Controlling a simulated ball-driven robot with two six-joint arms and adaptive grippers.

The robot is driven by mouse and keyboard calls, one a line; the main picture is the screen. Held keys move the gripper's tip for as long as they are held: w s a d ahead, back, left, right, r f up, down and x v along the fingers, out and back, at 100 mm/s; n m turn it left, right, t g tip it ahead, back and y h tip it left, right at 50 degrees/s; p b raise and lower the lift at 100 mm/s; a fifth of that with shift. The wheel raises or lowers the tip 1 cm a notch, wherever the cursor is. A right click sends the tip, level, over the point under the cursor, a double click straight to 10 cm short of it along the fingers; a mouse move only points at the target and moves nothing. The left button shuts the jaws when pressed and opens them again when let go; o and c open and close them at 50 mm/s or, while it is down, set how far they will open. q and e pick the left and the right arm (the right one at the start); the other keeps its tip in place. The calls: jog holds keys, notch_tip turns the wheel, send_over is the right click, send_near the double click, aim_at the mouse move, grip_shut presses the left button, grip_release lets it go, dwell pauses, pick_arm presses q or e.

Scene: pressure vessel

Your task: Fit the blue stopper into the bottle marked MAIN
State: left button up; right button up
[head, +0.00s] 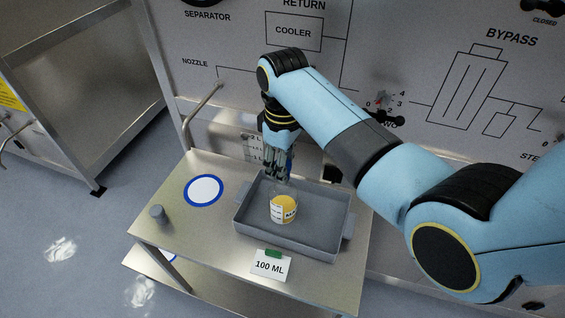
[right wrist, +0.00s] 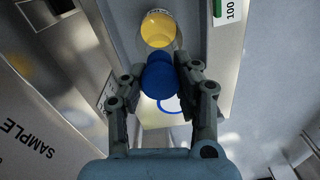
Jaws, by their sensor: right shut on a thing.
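The bottle (head: 283,208) stands upright in a grey tray (head: 245,225), holding something yellow; its label is too small to read surely. In the right wrist view the bottle's yellow round top (right wrist: 158,28) shows just beyond the stopper. My right gripper (head: 278,175) points down over the tray, just behind and above the bottle. In the right wrist view it is shut on the blue stopper (right wrist: 158,78), between its two fingertips. The stopper appears apart from the bottle; its lower end is hard to see. My left gripper is out of view.
A metal table (head: 185,235) carries the tray. A white disc with a blue ring (head: 203,190) and a small grey cylinder (head: 158,214) are on its left. A "100 ML" card (head: 270,265) is at the front. The panel wall (head: 230,100) rises close behind.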

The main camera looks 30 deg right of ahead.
jog(key=shift+f+b, duration=0.6)
jog(key=shift+f, duration=0.9)
jog(key=o, duration=1.1)
jog(key=shift+f, duration=0.1)
notch_tip(320, 180, up, 12)
jog(key=shift+d+r, duration=0.1)
